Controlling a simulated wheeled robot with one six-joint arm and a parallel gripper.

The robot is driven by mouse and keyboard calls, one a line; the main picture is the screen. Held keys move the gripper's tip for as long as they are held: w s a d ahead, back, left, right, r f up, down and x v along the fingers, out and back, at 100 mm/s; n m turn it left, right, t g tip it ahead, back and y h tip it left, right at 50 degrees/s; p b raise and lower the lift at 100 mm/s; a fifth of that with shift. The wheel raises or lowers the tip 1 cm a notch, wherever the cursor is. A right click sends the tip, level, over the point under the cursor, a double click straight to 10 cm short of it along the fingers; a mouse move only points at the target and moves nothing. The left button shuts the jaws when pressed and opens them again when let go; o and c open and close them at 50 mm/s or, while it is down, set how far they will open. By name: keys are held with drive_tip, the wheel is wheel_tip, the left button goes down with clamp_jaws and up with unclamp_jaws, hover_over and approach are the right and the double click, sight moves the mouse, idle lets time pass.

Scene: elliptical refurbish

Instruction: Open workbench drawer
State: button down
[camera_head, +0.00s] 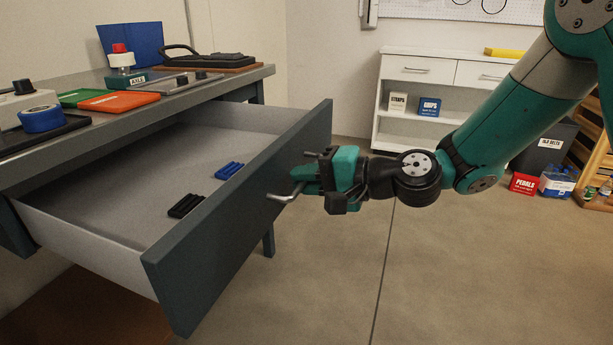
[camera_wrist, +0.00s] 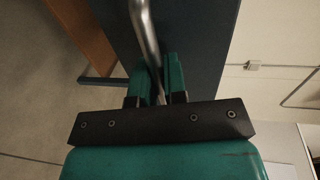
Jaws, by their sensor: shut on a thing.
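The workbench drawer (camera_head: 235,215) has a dark grey-blue front and light inner walls, and it stands far out from under the workbench top. A black item (camera_head: 187,206) and a blue item (camera_head: 229,170) lie on its floor. My gripper (camera_head: 300,182) is at the outside of the drawer front, shut on the metal bar handle (camera_head: 284,197). In the wrist view the two green fingers (camera_wrist: 160,85) sit on either side of the handle (camera_wrist: 146,35), with the drawer front (camera_wrist: 190,50) behind.
A white shelf unit (camera_head: 420,70) stands at the back. Red and blue boxes (camera_head: 524,183) are at right. The floor before the drawer is clear.

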drive_tip(key=shift+s+a, duration=0.1)
drive_tip(key=c, duration=1.2)
unclamp_jaws()
drive_tip(key=p+v, duration=0.2)
drive_tip(key=v, duration=1.5)
drive_tip(key=shift+d, duration=0.25)
drive_tip(key=s+a+f+n+g+h, duration=0.1)
drive_tip(key=s+a+n+g+h, duration=0.2)
drive_tip(key=s+a+n+g, duration=0.4)
drive_tip(key=s+d+n+h, duration=0.3)
drive_tip(key=s+n+h, duration=0.3)
drive_tip(key=s, duration=0.5)
wheel_tip(320, 180, up, 29)
drive_tip(key=m+h+p, duration=0.1)
drive_tip(key=p, duration=2.8)
drive_tip(key=shift+t, duration=0.3)
